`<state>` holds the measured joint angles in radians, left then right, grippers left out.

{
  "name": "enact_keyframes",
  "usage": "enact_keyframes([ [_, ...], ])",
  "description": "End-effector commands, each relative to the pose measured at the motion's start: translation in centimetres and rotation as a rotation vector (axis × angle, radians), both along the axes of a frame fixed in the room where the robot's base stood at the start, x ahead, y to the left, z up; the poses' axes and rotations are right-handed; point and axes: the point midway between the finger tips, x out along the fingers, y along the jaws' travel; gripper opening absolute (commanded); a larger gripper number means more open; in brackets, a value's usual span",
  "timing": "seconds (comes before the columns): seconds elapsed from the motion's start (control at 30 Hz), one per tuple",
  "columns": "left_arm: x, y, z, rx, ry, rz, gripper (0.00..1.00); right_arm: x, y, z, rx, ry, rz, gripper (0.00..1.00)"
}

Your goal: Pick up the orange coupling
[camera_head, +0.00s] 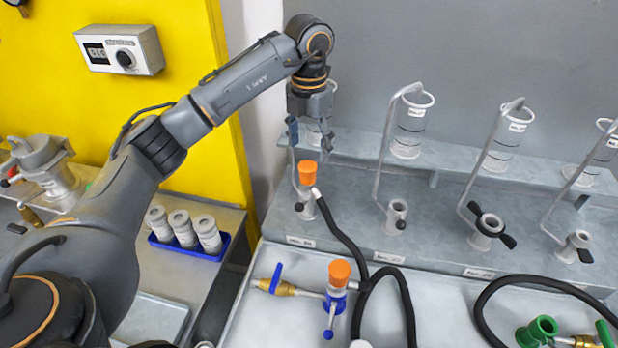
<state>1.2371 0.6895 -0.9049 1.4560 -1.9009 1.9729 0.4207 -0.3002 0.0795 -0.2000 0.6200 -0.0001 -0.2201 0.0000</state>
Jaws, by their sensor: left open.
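Two orange pieces are in view. One orange coupling (308,172) sits upright on top of a grey metal holder, with a black hose starting beside it. A second orange piece (340,272) sits on a blue fitting (335,302) on the lower bench. My left gripper (310,137) points down with its fingers apart, above the orange coupling on the holder. It looks empty, and a gap shows between its fingertips and the coupling. My right gripper does not show.
Glass cylinders (410,130) with bent metal rods stand on the shelf at right. A black hose (345,240) curves down beside the holder. A blue rack (190,243) holds 3 grey-capped containers. A green fitting (540,330) lies at lower right.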

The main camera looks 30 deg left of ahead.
Motion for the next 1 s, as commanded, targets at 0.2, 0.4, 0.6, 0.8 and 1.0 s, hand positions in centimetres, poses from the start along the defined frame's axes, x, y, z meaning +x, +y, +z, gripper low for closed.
enact_keyframes([
  [0.2, 0.0, 0.1, -3.0, 0.000, -0.001, -0.002, 0.67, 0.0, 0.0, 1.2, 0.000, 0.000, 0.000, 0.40],
  [0.4, 0.0, 0.2, -4.3, -0.001, 0.001, -0.001, 0.67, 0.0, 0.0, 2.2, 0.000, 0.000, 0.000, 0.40],
  [0.6, 0.3, 0.4, -7.2, -0.002, 0.002, -0.002, 0.67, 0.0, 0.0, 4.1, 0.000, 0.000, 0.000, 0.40],
  [0.8, 0.4, 0.4, -8.9, -0.001, -0.002, -0.004, 0.67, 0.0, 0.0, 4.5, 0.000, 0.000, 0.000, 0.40],
  [1.0, 0.4, 0.4, -8.9, -0.002, -0.003, -0.004, 0.63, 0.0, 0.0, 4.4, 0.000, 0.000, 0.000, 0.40],
])
